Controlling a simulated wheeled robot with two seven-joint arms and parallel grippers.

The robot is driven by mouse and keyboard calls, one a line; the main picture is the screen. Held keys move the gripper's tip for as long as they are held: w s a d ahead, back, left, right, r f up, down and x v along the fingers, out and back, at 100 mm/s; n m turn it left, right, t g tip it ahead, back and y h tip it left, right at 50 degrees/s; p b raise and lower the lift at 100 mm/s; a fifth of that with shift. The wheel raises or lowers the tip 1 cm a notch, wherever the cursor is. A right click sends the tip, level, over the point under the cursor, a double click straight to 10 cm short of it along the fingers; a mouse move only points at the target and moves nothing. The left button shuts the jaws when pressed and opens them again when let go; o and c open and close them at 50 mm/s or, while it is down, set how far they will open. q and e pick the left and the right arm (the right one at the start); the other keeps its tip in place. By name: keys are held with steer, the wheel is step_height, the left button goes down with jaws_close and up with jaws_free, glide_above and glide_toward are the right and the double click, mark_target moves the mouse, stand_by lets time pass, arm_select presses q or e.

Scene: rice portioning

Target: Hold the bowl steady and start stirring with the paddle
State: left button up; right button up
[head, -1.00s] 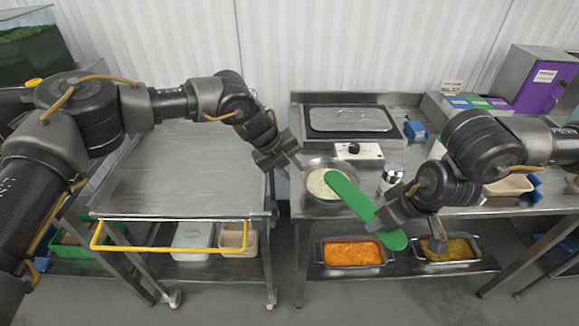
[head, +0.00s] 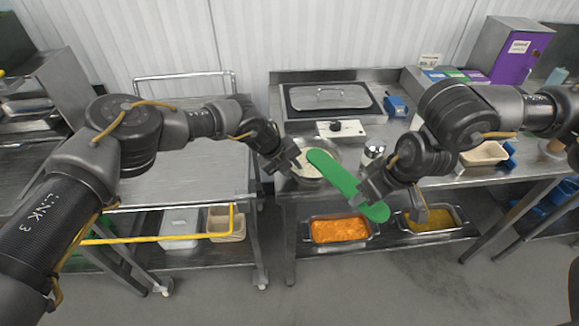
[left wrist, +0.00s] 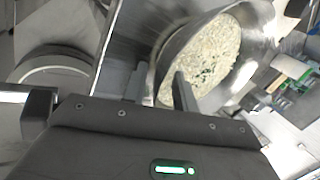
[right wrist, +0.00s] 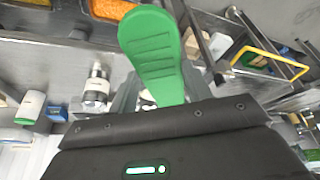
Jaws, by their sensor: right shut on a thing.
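The metal bowl (left wrist: 252,65) of white rice (left wrist: 212,50) stands on the right-hand counter; in the head view the paddle and my left gripper partly cover it. My left gripper (head: 291,163) is at the bowl's left side. In the left wrist view its fingers are apart, one outside the rim and one over the inside; contact is not clear. My right gripper (head: 371,193) is shut on the green paddle (head: 334,172), which slants up and left with its far end over the bowl. The paddle also shows in the right wrist view (right wrist: 155,55); whether it touches rice is hidden.
A lidded steel warmer (head: 330,97) with a control box (head: 341,129) stands behind the bowl. A shaker (head: 373,152) is close to its right. Pans of orange food (head: 340,230) and yellow food (head: 432,222) are on the shelf below. The steel cart top at left is bare.

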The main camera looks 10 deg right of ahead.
arm_select(q)
jaws_close()
stand_by(1.3)
jaws_free()
